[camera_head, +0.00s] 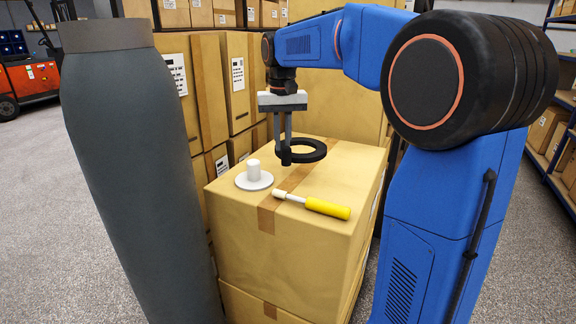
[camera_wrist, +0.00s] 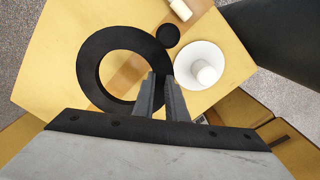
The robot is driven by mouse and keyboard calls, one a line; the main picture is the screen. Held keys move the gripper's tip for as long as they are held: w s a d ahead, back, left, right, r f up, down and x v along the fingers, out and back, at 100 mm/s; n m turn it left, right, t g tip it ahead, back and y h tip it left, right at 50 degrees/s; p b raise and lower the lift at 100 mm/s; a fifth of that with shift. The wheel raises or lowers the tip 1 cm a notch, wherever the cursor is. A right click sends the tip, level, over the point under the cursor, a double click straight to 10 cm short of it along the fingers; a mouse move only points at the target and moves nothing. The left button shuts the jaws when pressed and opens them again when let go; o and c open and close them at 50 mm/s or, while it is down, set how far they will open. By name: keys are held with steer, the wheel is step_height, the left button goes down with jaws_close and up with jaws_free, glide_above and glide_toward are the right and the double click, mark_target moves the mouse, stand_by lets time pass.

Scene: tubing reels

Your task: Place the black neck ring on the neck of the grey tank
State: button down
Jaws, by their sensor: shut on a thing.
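The black neck ring (camera_head: 322,150) is a flat, level ring, held at its left rim by my gripper (camera_head: 285,150) above the top of a cardboard box. My gripper is shut on it. In the wrist view the neck ring (camera_wrist: 88,75) lies left of the fingertips (camera_wrist: 161,80), with its open hole showing. A small black disc (camera_wrist: 168,35) shows beside the rim; I cannot tell if it is joined to it. The grey tank (camera_head: 130,150) stands upright at the left, apart from the ring, with a brownish-grey neck (camera_head: 112,34). Part of the tank (camera_wrist: 285,35) shows at the upper right of the wrist view.
On the cardboard box (camera_head: 300,255) lie a white disc with an upright peg (camera_head: 254,180) and a yellow-handled tool (camera_head: 326,208). Stacked cartons (camera_head: 207,85) stand behind. A red forklift (camera_head: 35,80) is far left. Shelving is at the right. Grey floor is open at lower left.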

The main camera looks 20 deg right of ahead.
mark_target(283, 178)
steer(key=shift+f, duration=3.95)
steer(key=c, duration=2)
jaws_free()
steer(key=shift+f, duration=0.1)
steer(key=shift+c, duration=0.2)
